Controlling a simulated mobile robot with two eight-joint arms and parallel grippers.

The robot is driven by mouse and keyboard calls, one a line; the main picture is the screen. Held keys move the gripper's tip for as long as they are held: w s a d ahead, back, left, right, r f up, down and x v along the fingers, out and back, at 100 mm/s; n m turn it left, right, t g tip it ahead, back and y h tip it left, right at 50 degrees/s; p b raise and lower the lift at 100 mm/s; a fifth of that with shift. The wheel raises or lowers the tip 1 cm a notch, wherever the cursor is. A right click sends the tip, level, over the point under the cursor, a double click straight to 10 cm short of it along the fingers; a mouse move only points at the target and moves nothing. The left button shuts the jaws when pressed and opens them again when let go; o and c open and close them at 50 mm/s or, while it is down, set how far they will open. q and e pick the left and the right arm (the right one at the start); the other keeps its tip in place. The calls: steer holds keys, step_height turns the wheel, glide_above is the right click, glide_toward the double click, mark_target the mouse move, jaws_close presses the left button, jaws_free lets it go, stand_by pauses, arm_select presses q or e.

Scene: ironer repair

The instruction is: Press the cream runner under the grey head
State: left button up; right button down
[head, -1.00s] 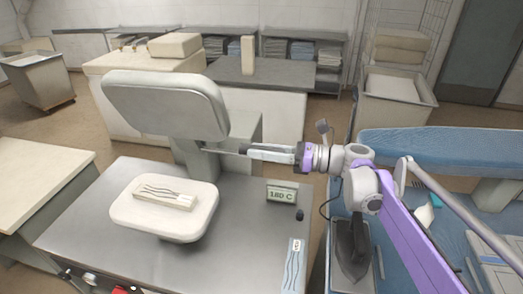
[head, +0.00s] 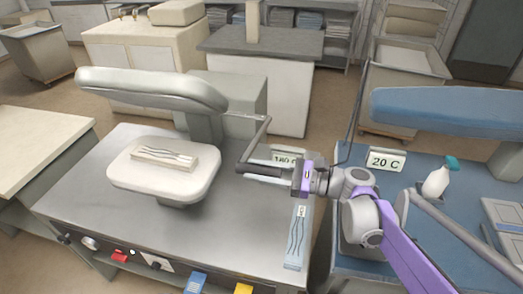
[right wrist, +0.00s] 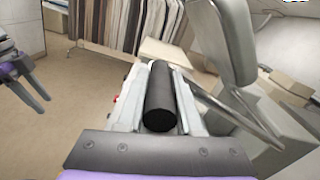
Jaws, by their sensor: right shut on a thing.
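The cream runner (head: 165,157), folded with dark wavy stripes, lies on the pale padded bed (head: 190,185) of the press. The grey head (head: 150,88) hangs above it, tilted, with a clear gap between them. A bent lever (head: 258,140) runs from the press column to a dark handle. My right gripper (head: 268,172) is shut on this handle, right of the bed. In the right wrist view the black handle (right wrist: 160,98) lies between the fingers. My left gripper (right wrist: 30,85) shows only at the left of the right wrist view, its fingers apart and empty.
A "180 C" sign (head: 289,157) stands behind my right gripper. A striped strip (head: 297,238) lies at the bench's right edge. A "20 C" sign (head: 386,160) and a spray bottle (head: 437,178) stand on the blue table at right. Red and white controls line the front.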

step_height(320, 180, down, 6)
steer(key=s+b, duration=0.1)
steer(key=b, duration=0.2)
steer(key=shift+a+f+n, duration=0.2)
steer(key=shift+f+n, duration=0.05)
steer(key=shift+n, duration=0.05)
steer(key=c, duration=0.6)
jaws_free()
steer(key=shift+r, duration=0.1)
step_height(320, 180, up, 10)
steer(key=shift+s+f+p, duration=0.1)
steer(key=shift+p, duration=0.8)
